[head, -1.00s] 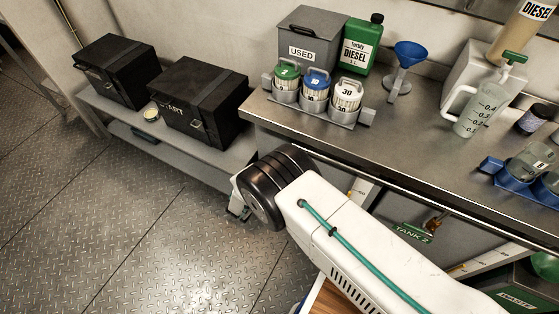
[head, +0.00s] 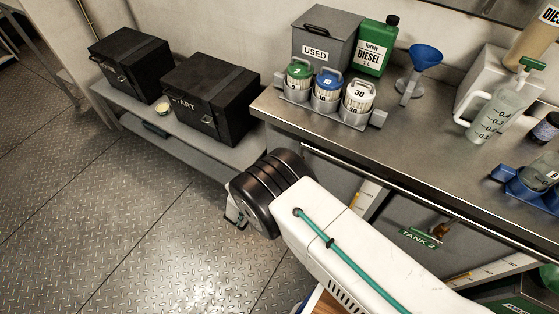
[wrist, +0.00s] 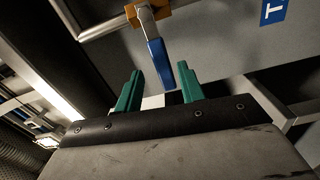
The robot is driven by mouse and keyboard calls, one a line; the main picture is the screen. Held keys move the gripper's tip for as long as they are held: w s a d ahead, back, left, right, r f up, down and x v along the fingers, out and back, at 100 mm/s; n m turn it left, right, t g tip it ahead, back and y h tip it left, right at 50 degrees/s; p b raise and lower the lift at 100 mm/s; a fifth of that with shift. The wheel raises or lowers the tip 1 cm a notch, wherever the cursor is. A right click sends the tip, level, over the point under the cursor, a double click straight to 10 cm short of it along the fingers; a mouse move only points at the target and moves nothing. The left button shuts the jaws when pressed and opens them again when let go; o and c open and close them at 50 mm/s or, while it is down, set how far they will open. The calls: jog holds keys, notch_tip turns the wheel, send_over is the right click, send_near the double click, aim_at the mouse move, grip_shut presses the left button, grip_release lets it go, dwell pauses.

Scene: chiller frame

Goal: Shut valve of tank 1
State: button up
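In the wrist view a valve with a blue lever (wrist: 159,62) hangs from a brass-coloured body (wrist: 148,14) on a metal pipe. A blue label (wrist: 273,11) beside it shows only the letter T; its number is cut off. My gripper (wrist: 160,80) has two green fingers apart, with the lever's lower end in the gap between them as seen here. I cannot tell whether either finger touches it. In the head view my gripper's fingers are hidden behind my arm. A green TANK 2 label (head: 418,237) and a brass-coloured valve part (head: 441,231) show under the counter.
The steel counter (head: 425,135) carries filter cups, a blue funnel (head: 425,58), a jug (head: 497,110) and a diesel can (head: 377,47). Two black boxes (head: 128,66) sit on a low shelf at left. The plate floor (head: 120,215) at left is clear.

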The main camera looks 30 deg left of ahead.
jog(key=shift+s+d, duration=0.1)
jog(key=shift+s, duration=1.6)
